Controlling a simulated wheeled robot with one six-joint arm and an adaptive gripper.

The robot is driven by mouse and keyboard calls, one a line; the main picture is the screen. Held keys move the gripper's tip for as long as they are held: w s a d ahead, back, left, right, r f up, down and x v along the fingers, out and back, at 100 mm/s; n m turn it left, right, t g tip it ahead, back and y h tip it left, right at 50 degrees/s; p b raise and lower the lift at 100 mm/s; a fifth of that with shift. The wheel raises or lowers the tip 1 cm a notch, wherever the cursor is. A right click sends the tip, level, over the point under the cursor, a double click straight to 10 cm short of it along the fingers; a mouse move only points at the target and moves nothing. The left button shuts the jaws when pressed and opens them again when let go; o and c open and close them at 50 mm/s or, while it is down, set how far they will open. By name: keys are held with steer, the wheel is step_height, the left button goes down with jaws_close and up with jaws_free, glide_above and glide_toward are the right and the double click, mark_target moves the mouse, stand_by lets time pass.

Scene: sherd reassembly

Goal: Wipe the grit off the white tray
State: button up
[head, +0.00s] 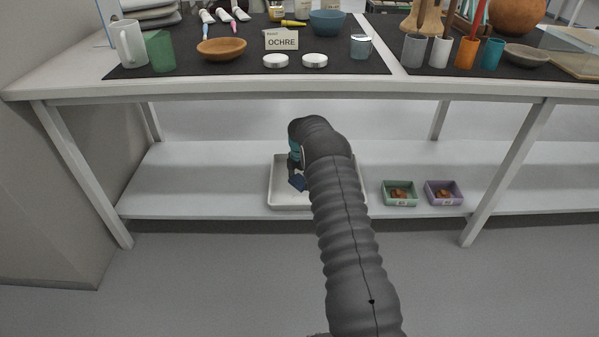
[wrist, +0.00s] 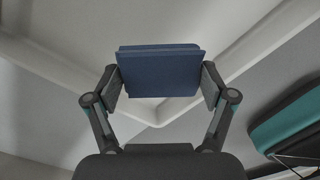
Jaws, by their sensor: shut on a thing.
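The white tray (head: 291,202) lies on the lower shelf, partly hidden behind my arm in the head view. Its pale floor and rim (wrist: 252,92) fill much of the wrist view. My gripper (wrist: 160,84) is shut on a dark blue block-like wiper (wrist: 158,70), one finger on each side. In the head view the blue wiper (head: 297,183) is inside the tray's outline, near its left part. I cannot tell whether it touches the tray floor. No grit can be made out in either view.
A green box (head: 400,200) and a purple box (head: 444,200) with brown sherds stand right of the tray. The table top (head: 75,79) with cups, bowls and an OCHRE card (head: 281,40) is above the shelf. The shelf left of the tray is clear.

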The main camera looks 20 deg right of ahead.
steer(key=shift+r+p, duration=0.5)
steer(key=shift+r, duration=1.2)
